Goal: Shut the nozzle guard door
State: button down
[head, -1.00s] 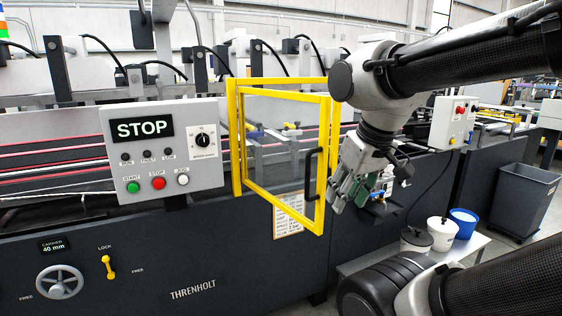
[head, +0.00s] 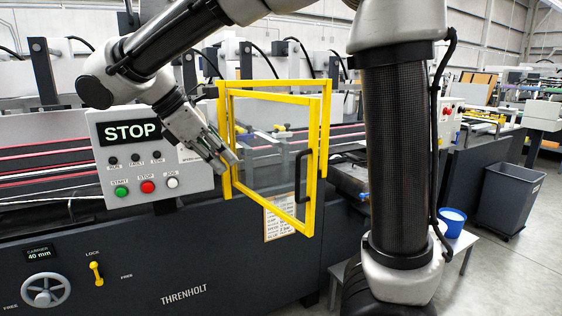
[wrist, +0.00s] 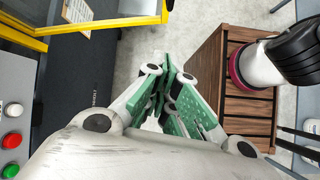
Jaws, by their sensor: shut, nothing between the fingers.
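The nozzle guard door (head: 312,165) is a yellow-framed clear panel with a black handle (head: 302,176) on its right side. It stands ajar, swung out from the yellow frame (head: 325,130) fixed on the machine, with its left edge at the hinge side. My gripper (head: 228,160) is shut and empty. In the head view it is at the left of the door, in front of the control panel's right edge, close to the yellow left post; I cannot tell whether it touches. In the wrist view the green-padded fingers (wrist: 165,85) are together, and a yellow bar (wrist: 100,24) shows at upper left.
The control panel (head: 105,180) with a STOP display and buttons is beside my gripper at left. A wooden slatted crate (wrist: 205,70) shows in the wrist view. A blue-rimmed bucket (head: 452,222) and a grey bin (head: 508,195) stand at right.

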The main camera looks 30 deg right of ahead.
notch_tip(320, 180, up, 5)
jog(key=d+n+h, duration=0.2)
jog(key=d+r+x, duration=0.2)
jog(key=x, duration=1.1)
jog(key=shift+s+d+f, duration=0.15)
jog(key=shift+s+f, duration=0.05)
jog(key=shift+s, duration=0.35)
